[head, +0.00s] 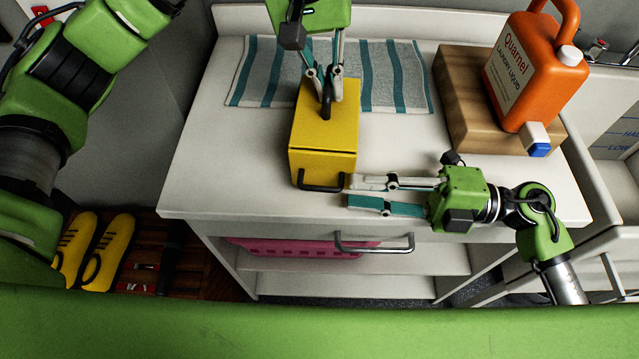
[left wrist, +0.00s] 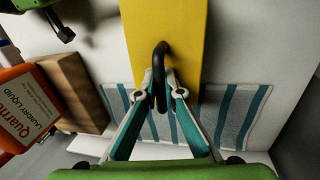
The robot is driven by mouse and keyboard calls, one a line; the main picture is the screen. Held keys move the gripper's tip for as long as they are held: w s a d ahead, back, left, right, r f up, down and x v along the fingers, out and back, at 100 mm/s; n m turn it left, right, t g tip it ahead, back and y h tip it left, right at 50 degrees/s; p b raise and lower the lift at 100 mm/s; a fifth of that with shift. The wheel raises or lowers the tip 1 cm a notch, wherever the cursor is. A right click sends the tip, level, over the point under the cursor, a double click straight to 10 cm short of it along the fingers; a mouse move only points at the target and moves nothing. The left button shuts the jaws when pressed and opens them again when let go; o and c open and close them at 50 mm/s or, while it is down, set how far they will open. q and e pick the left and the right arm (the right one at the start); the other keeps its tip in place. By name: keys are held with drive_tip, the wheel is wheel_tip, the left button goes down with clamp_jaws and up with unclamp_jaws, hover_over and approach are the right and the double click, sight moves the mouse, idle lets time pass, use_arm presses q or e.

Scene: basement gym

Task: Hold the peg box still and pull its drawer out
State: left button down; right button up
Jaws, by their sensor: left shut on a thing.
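The yellow peg box (head: 313,133) stands on the white countertop, with its front toward me. A black looped peg (head: 326,100) rises from its top. My left gripper (head: 327,90) is shut on this peg from above; the left wrist view also shows the peg (left wrist: 160,75) between the fingertips. A thin seam crosses the box's front near the top edge, and the drawer's black bar handle (head: 322,187) sticks out low on the front. My right gripper (head: 348,190) is open, its fingers pointing left at the right end of the handle. Whether they touch it I cannot tell.
A striped towel (head: 389,75) lies behind the box. An orange laundry jug (head: 540,75) stands on a wooden block (head: 470,110) at the back right. A metal counter handle (head: 375,247) and pink basket (head: 290,247) are below the counter edge. The counter left of the box is clear.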

sight(335, 191)
drive_tip(key=a, duration=0.7)
drive_tip(key=shift+w+a+r, duration=0.15)
drive_tip(key=shift+w+a, duration=0.05)
drive_tip(key=shift+w, duration=0.05)
clamp_jaws()
